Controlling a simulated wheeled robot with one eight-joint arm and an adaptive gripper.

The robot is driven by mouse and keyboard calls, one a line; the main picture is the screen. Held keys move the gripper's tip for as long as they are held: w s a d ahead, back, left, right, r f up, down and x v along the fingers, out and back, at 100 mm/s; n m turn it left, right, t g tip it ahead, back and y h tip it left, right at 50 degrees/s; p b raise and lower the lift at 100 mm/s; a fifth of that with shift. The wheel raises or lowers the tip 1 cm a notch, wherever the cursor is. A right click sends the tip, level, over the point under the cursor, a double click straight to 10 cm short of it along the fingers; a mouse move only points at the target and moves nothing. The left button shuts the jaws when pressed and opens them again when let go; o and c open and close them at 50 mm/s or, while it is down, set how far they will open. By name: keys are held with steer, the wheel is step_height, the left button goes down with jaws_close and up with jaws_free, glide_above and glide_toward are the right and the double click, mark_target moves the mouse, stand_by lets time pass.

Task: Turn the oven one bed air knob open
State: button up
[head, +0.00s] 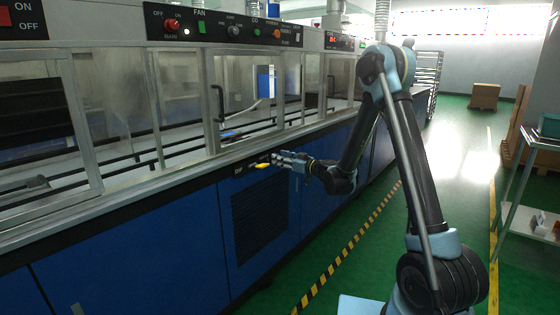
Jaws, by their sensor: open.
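A small yellow knob (261,166) shows on the dark strip at the top of the blue cabinet front, below the glazed oven. It looks like the bed air knob, but the lettering beside it is too small to read. My gripper (279,159) is open, just right of the yellow knob, with its fingers pointing left toward it. The gripper and the knob look close, but I cannot tell whether they touch. The gripper may hide part of the strip behind it.
The blue cabinets (160,255) and the glazed oven doors (240,80) run along the left. A control panel (215,25) with switches is above. Green floor with a striped line (345,255) is clear on the right. A steel table (535,145) stands at the right edge.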

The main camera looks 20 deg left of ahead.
steer(key=shift+w+a, duration=0.2)
steer(key=shift+a, duration=0.4)
steer(key=c, duration=1)
steer(key=shift+c, duration=0.3)
steer(key=m, duration=1.4)
steer(key=shift+w+d, duration=0.1)
steer(key=shift+w, duration=0.2)
steer(key=shift+f+m, duration=0.1)
steer(key=shift+m, duration=1.8)
